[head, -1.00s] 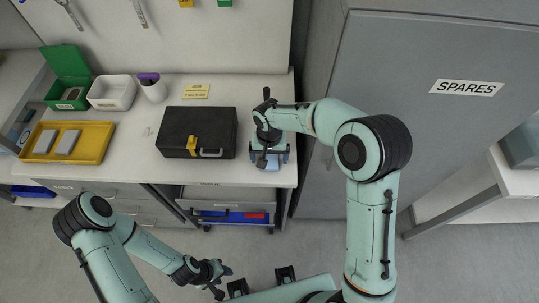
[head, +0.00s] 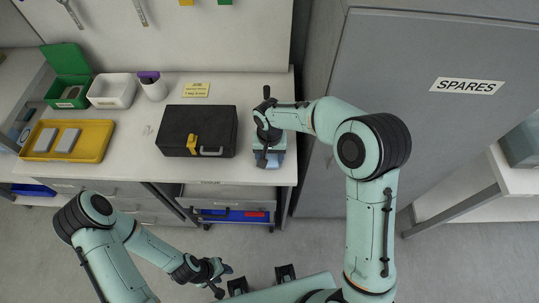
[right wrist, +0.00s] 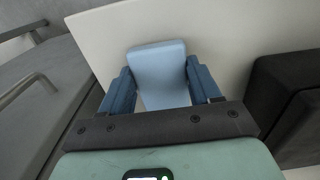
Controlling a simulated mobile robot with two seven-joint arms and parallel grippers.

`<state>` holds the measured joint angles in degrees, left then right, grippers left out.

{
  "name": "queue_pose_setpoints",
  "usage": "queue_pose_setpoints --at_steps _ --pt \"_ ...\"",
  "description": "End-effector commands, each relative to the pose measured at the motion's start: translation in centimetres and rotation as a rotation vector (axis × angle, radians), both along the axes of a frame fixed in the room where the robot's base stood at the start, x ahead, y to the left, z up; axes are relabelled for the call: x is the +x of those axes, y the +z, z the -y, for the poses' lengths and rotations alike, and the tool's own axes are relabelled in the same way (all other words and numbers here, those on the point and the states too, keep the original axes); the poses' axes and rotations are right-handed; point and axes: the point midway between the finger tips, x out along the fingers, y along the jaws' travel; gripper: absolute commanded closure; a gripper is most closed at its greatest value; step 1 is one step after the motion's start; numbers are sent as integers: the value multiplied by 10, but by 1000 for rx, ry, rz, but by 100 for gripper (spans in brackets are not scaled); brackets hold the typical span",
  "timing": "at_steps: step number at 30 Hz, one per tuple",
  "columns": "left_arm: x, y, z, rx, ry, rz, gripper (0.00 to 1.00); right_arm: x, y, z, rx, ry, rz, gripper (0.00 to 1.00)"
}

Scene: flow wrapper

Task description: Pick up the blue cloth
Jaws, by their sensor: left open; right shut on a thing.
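The blue cloth (right wrist: 159,66) is light blue and sits between the two blue fingers of my right gripper (right wrist: 160,85) in the right wrist view. In the head view my right gripper (head: 268,158) is over the right end of the workbench, shut on the cloth, which is mostly hidden under the hand. I cannot tell whether the cloth is clear of the bench top. My left gripper (head: 219,276) is open and empty, low in front of the bench over the floor.
A black case (head: 172,131) with a yellow latch lies left of my right gripper. Further left are a yellow tray (head: 97,145) with two grey blocks, a white bin (head: 112,91) and a green box (head: 68,78). A grey SPARES cabinet (head: 430,130) stands right of the bench.

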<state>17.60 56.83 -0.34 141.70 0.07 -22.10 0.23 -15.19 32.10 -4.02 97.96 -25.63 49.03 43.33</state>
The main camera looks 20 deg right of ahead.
Motion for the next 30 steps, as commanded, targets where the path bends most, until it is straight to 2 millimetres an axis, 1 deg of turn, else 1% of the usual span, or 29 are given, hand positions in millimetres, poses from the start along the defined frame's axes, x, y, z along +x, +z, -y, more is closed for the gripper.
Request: queue_pose_setpoints --at_steps 5,12,15,18,21,24,27,30 --pt "2 3 0 0 0 2 57 2 36 0 3 0 8 70" --pt "7 10 0 -1 0 8 57 2 107 -1 4 0 9 70" --pt "10 14 0 -1 0 11 57 2 134 -1 3 0 8 70" --pt "13 18 0 0 0 15 57 1 157 -1 2 1 7 70" --pt "16 21 0 1 0 18 57 1 175 0 2 0 6 70" --pt "17 23 0 0 0 19 57 1 186 -1 3 0 5 70" --pt "18 24 0 0 0 20 57 0 192 -1 2 1 2 70" --pt "18 24 0 0 0 20 57 0 194 -1 2 1 2 70"
